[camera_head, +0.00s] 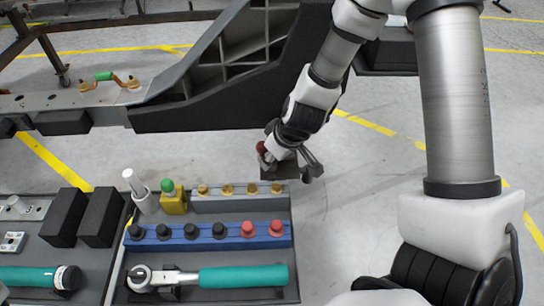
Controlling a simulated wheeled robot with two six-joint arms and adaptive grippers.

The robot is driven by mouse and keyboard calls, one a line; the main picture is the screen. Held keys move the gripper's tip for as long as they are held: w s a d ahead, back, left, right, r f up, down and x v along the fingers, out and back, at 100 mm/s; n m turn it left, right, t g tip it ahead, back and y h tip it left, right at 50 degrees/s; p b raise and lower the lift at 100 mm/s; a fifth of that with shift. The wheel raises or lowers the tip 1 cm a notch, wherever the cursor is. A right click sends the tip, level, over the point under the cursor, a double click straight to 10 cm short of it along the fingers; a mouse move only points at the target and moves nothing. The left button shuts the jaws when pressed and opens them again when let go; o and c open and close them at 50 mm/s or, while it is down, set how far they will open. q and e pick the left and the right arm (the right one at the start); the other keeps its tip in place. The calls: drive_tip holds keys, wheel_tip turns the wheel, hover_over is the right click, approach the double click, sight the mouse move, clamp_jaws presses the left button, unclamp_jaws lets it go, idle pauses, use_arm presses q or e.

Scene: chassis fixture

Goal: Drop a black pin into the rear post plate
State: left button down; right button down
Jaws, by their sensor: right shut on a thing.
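My right gripper (289,165) hangs over the floor, beyond the tray's back right corner, pointing down. Its fingers are at a small dark square plate (279,172), with a brownish-red round part beside the left finger. The fingers look closed about this dark plate, but the contact is partly hidden. I cannot tell whether this is the rear post plate. Several black pins (190,231) stand upright in the blue rack (206,243) on the tray, left of two red pins (247,229). My left gripper is not in view.
The chassis beam (215,117) crosses behind.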

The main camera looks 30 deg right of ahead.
drive_tip(key=shift+f, duration=0.25)
drive_tip(key=c, duration=0.8)
unclamp_jaws()
drive_tip(key=shift+c, duration=0.6)
wheel_tip(320, 180, up, 7)
drive_tip(key=p, duration=0.7)
drive_tip(key=shift+r+p, duration=0.1)
drive_tip(key=shift+p, duration=0.3)
